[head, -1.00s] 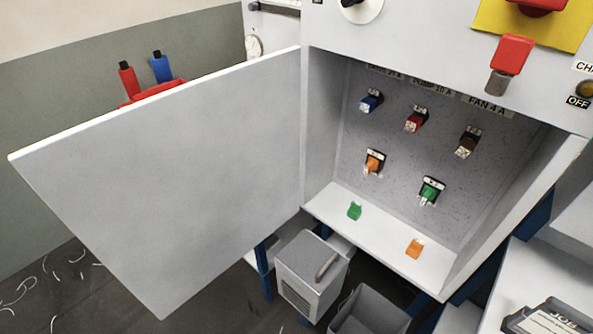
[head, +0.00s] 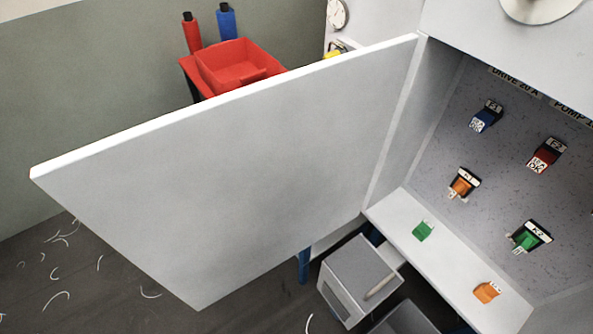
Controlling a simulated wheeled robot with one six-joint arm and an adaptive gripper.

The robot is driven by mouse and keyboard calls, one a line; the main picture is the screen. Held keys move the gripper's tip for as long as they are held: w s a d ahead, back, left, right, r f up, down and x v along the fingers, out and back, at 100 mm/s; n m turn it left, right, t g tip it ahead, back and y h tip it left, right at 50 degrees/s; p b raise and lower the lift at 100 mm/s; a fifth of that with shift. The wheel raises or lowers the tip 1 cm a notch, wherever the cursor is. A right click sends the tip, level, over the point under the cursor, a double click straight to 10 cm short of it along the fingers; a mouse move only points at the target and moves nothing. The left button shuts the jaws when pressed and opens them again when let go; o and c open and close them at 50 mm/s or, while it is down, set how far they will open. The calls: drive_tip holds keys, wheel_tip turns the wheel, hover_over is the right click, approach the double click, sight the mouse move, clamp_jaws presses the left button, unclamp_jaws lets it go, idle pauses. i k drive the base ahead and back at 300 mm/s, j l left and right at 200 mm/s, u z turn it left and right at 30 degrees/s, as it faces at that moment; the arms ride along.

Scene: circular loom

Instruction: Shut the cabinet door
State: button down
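The cabinet door (head: 235,165) is a large plain pale grey panel in the head view. It stands wide open, swung out to the left from the cabinet's left edge. The cabinet (head: 395,130) is open at the right. Inside are several fuses in holders, including a blue one (head: 487,115), a red one (head: 546,155), an orange one (head: 462,184) and a green one (head: 528,237). A loose green fuse (head: 423,230) and a loose orange fuse (head: 486,292) lie on the cabinet floor. My gripper is not in view.
A red bin (head: 238,66) stands behind the door, near a red bottle (head: 192,34) and a blue bottle (head: 227,24). A grey box (head: 357,275) with a handle sits below the cabinet. Pale thread scraps litter the dark floor (head: 90,285) at left.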

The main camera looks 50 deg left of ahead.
sight(206, 198)
drive_tip(key=k+j, duration=0.1)
drive_tip(key=j, duration=0.75)
drive_tip(key=k+j+z, duration=0.1)
drive_tip(key=j, duration=0.3)
drive_tip(key=k+j, duration=0.15)
drive_tip(key=j, duration=0.25)
drive_tip(key=k+j+z, duration=0.1)
drive_tip(key=j, duration=0.35)
drive_tip(key=k+j, duration=0.1)
drive_tip(key=j, duration=0.3)
drive_tip(key=k+j, duration=0.1)
drive_tip(key=j, duration=0.3)
drive_tip(key=z, duration=0.05)
